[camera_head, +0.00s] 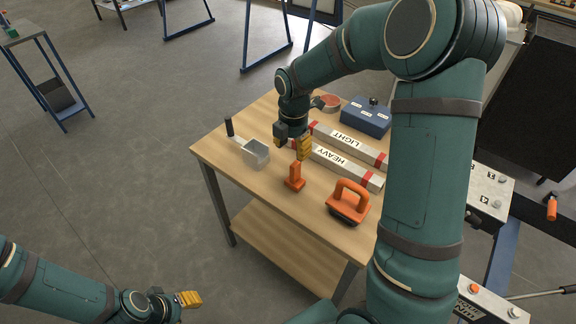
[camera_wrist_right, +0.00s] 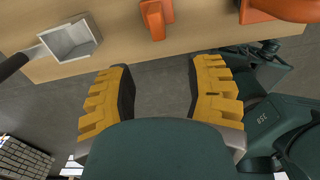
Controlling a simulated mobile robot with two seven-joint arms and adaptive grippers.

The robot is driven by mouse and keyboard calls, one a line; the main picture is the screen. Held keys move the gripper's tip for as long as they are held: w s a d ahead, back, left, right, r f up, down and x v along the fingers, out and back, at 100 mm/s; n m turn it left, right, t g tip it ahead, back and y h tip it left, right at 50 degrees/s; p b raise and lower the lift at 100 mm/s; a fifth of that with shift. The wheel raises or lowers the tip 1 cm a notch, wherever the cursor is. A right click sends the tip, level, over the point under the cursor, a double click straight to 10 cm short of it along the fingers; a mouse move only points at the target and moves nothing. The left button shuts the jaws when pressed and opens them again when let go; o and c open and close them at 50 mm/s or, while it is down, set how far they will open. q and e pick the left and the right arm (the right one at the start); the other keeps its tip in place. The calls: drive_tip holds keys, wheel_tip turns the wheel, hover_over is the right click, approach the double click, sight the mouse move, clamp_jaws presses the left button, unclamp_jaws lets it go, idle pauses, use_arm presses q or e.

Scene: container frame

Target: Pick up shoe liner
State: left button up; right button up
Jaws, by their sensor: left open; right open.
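I cannot tell which thing is the shoe liner. An upright orange piece (camera_head: 294,178) stands on the wooden table (camera_head: 228,160) and shows at the top of the right wrist view (camera_wrist_right: 153,18). An orange-handled tool with a dark base (camera_head: 347,203) stands to its right. A grey open scoop with a black handle (camera_head: 256,153) lies to its left. My right gripper (camera_head: 293,147) is open above the table, between the scoop and the bars. Its yellow fingers (camera_wrist_right: 163,95) are wide apart and empty in the right wrist view. My left gripper (camera_head: 180,301) is over the floor, open and empty.
Two bars marked HEAVY (camera_head: 330,156) and LIGHT (camera_head: 350,142) lie behind the orange pieces. A blue box (camera_head: 366,117) and a red round thing (camera_head: 330,101) are at the back. The table's left front edge has bare wood. My right arm hides its right side.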

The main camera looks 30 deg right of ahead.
sight(295, 173)
drive_tip(key=shift+w+d+r+n, duration=0.1)
drive_tip(key=shift+d+r+n, duration=0.2)
drive_tip(key=shift+d+r, duration=0.15)
drive_tip(key=shift+f, duration=0.25)
wheel_tip(295, 173, down, 8)
drive_tip(key=shift+r+b, duration=0.25)
drive_tip(key=shift+b, duration=0.7)
drive_tip(key=f, duration=0.1)
drive_tip(key=f+b, duration=0.1)
drive_tip(key=f, duration=0.1)
drive_tip(key=d+f, duration=0.1)
drive_tip(key=f, duration=0.1)
drive_tip(key=shift+w+f+b, duration=0.25)
drive_tip(key=shift+w+b, duration=0.05)
drive_tip(key=shift+w, duration=0.05)
drive_tip(key=shift+r, duration=0.1)
clamp_jaws()
